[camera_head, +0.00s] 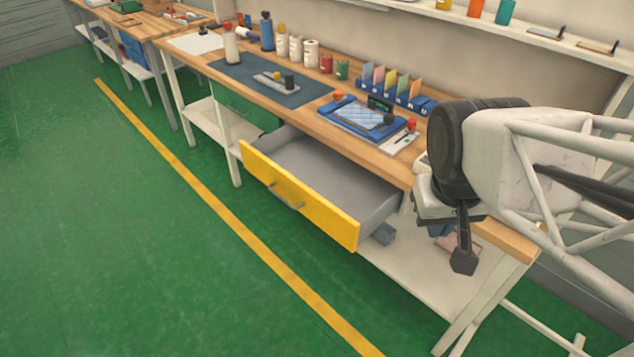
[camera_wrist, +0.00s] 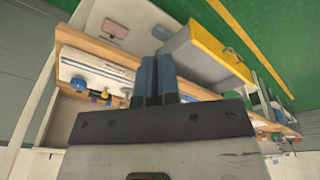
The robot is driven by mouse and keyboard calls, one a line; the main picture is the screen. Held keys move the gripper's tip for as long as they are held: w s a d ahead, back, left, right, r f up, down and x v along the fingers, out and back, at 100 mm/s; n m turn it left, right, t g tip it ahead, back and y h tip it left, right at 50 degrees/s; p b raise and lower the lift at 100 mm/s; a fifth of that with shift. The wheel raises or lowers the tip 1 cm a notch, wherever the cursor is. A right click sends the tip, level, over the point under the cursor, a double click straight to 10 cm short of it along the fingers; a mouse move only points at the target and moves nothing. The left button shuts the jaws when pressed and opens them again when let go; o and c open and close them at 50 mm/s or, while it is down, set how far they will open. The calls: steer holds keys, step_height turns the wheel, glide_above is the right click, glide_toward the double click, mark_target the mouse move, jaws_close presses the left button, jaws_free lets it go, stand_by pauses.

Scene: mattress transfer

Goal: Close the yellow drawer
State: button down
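The yellow drawer (camera_head: 300,197) is pulled well out from under the wooden workbench, and its grey inside looks empty. A grey bar handle (camera_head: 286,198) sits on its front. My gripper (camera_head: 462,263) points down at the right of the drawer, beyond its right end and apart from it. In the wrist view, the yellow drawer (camera_wrist: 220,50) shows at upper right with its handle facing away from the bench. There, my gripper's two dark blue fingers (camera_wrist: 158,72) lie close together with nothing seen between them.
The workbench top (camera_head: 345,143) carries a blue tray (camera_head: 355,118), upright coloured cards, bottles and a dark mat (camera_head: 270,83). A closed green drawer (camera_head: 243,105) is left of the yellow one. A lower shelf (camera_head: 420,275) lies beneath. The green floor in front is clear.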

steer(key=w+a+f+n+g+h, duration=0.1)
steer(key=w+a+f+n+h, duration=0.3)
steer(key=w+f+n+h, duration=0.4)
steer(key=w+a+f+n+g+h, duration=0.1)
steer(key=w+a+f+n+h, duration=0.3)
steer(key=w+f, duration=0.45)
steer(key=n+t, duration=1.3)
steer(key=n, duration=0.2)
glide_toward(332, 226)
steer(key=v, duration=0.6)
steer(key=shift+a, duration=0.3)
steer(key=shift+d, duration=0.15)
steer(key=shift+x, duration=6.85)
steer(key=shift+d, duration=0.15)
steer(key=x, duration=2)
steer(key=shift+d+f, duration=0.1)
steer(key=shift+d, duration=0.15)
steer(key=shift+w+d, duration=0.45)
steer(key=shift+w, duration=0.1)
